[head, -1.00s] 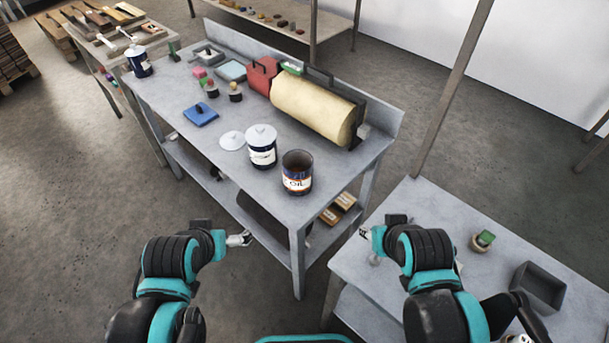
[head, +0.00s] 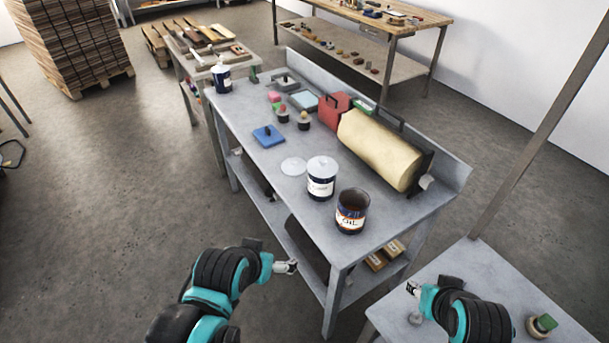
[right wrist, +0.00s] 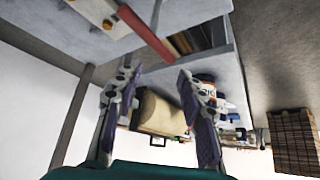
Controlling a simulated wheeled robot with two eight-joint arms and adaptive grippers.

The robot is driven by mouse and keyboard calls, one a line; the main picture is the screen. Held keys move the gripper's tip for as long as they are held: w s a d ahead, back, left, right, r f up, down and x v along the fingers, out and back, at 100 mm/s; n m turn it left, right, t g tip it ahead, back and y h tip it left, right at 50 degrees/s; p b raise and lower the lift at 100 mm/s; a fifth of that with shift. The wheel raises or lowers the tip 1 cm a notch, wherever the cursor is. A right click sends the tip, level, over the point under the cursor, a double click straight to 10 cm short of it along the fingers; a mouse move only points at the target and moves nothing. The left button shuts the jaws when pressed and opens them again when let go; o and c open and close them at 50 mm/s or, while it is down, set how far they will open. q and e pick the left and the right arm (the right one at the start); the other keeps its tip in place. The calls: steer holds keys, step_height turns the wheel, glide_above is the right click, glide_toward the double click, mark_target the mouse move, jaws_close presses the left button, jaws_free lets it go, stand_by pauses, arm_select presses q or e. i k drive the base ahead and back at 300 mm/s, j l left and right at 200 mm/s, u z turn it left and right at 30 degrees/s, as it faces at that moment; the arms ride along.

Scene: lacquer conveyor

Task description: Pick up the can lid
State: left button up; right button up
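A flat white can lid (head: 293,166) lies on the grey workbench (head: 240,119), left of a dark can with a white top (head: 320,178). An open oil can (head: 352,211) stands to the right, near the bench corner. My left gripper (head: 290,267) is in front of the bench, apart from the lid; its fingers are too small to judge. My right gripper (head: 411,288) is over the side table at right, away from the lid. In the right wrist view its two fingers (right wrist: 155,85) are spread with nothing between them.
A large yellow roll (head: 379,150) and a red container (head: 334,107) stand along the bench's back. A grey side table (head: 476,265) stands at right.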

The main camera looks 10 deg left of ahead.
mark_target(292, 166)
steer(key=z, duration=0.4)
steer(key=j+z, duration=0.15)
steer(key=z, duration=0.2)
steer(key=j+z, duration=0.1)
steer(key=z, duration=0.3)
steer(key=j+z, duration=0.25)
steer(key=j, duration=0.35)
steer(key=k+j+z, duration=0.1)
steer(key=j+z, duration=0.2)
steer(key=j, duration=0.3)
steer(key=k+j+z, duration=0.1)
steer(key=j+z, duration=0.15)
steer(key=j, duration=0.35)
steer(key=k+j, duration=0.1)
steer(key=j, duration=0.5)
steer(key=k+j, duration=0.15)
steer(key=j, duration=0.15)
